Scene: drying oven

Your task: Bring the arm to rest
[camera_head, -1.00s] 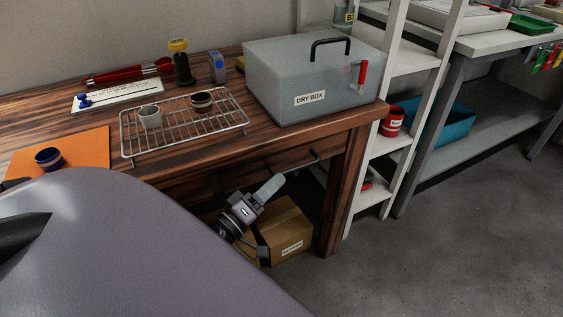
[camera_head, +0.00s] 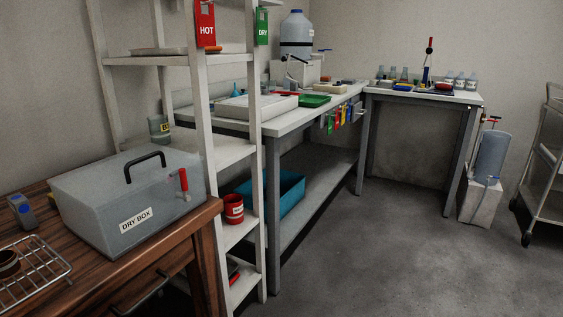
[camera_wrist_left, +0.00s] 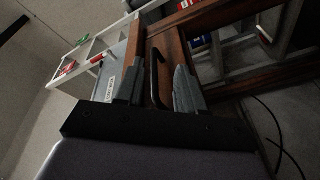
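My left gripper (camera_wrist_left: 159,66) shows in the left wrist view with its two grey fingers apart and nothing clasped. A dark bar handle (camera_wrist_left: 155,75) appears between the fingers in the picture; I cannot tell how far beyond the fingertips it lies. In the head view neither gripper shows. The drawer handle (camera_head: 142,294) under the wooden bench is at the lower left there.
The grey dry box (camera_head: 125,215) stands on the wooden bench (camera_head: 75,272), beside a wire rack (camera_head: 35,275). White shelving (camera_head: 203,110) holds a red can (camera_head: 233,209). A blue bin (camera_head: 283,190) sits below the far bench. Floor (camera_head: 400,250) at right is clear.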

